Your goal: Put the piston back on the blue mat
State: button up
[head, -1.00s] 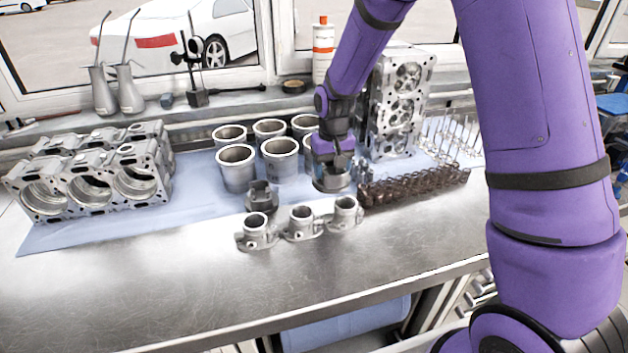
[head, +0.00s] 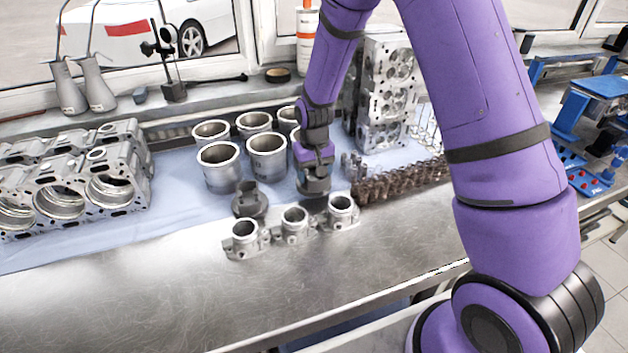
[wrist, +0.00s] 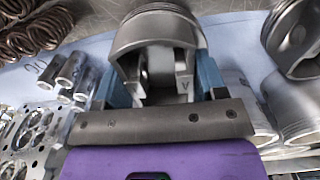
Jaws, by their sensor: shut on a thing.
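A grey metal piston (wrist: 157,40) is held in my gripper (wrist: 160,82), one blue-padded finger on each side of its skirt. Its ringed crown points away from the palm. In the head view the piston (head: 314,186) hangs crown down below my gripper (head: 314,168), over the front part of the blue mat (head: 185,222). I cannot tell whether it touches the mat. A second, dark piston (head: 249,201) stands to its left near the mat's front edge; it also shows in the wrist view (wrist: 294,38).
Cylinder liners (head: 218,167) stand behind and left. Flanged housings (head: 294,226) sit in front, close to the piston. Brown springs (head: 400,181) lie close on the right. A cylinder head (head: 388,92) stands behind, an engine block (head: 75,180) far left. The bench front is clear.

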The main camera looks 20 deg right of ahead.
jog(key=shift+f, duration=1.35)
jog(key=shift+f, duration=0.15)
jog(key=o, duration=1.3)
